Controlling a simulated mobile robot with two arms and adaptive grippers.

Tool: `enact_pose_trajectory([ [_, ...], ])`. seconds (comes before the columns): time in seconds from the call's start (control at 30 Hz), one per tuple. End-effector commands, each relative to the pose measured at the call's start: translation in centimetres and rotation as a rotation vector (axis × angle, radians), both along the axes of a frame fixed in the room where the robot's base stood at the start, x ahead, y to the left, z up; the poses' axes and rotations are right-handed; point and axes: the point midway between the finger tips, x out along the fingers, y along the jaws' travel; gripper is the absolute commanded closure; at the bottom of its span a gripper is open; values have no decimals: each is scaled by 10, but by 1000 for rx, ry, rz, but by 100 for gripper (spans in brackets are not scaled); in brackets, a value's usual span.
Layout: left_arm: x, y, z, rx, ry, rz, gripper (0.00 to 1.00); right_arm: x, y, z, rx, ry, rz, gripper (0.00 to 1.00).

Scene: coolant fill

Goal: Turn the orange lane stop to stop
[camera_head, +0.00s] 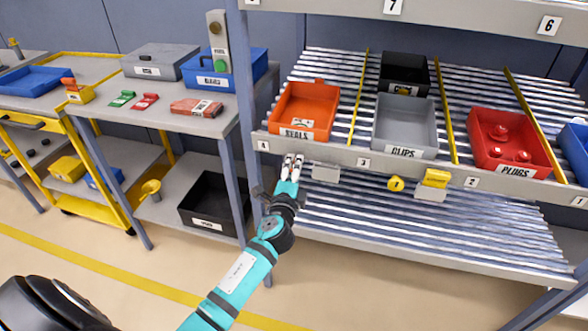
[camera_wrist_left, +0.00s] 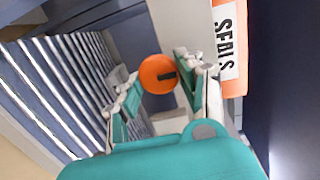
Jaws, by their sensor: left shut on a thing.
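The orange lane stop (camera_wrist_left: 157,74) is a round orange knob with a dark slot mark, seen between my left gripper's fingers in the left wrist view. My left gripper (camera_head: 292,166) is at the rack's front rail (camera_head: 345,157), just below the orange SEALS bin (camera_head: 303,113). It is shut on the orange lane stop, with one finger on each side. In the head view the gripper hides the stop. The SEALS bin also shows at the right of the left wrist view (camera_wrist_left: 236,45). My right gripper is not in view.
A yellow lane stop (camera_head: 396,184) sits further right on the rail, near a yellow block (camera_head: 436,178). Grey CLIPS (camera_head: 405,124) and red PLUGS (camera_head: 508,143) bins stand on the shelf. A rack post (camera_head: 240,130) rises just left of my left gripper.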

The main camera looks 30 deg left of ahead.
Motion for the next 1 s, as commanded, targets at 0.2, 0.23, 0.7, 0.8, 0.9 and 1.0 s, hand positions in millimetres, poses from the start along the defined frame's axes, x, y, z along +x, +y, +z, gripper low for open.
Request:
enact_pose_trajectory([
  [0.2, 0, 0, 0, 3, 1, -1, 44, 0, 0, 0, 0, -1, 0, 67],
  [0.23, 0, 0, 0, 3, 1, 0, 40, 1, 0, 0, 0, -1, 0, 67],
  [0.7, -19, -7, -2, 0, 2, -2, 39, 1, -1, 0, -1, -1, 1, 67],
  [0.8, -39, -13, -2, -1, 3, -2, 39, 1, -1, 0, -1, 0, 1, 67],
  [0.9, -61, -20, -2, -1, 3, -1, 39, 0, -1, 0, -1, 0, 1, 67],
  [1.0, -80, -26, -2, -1, 3, -1, 39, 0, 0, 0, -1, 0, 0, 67],
])
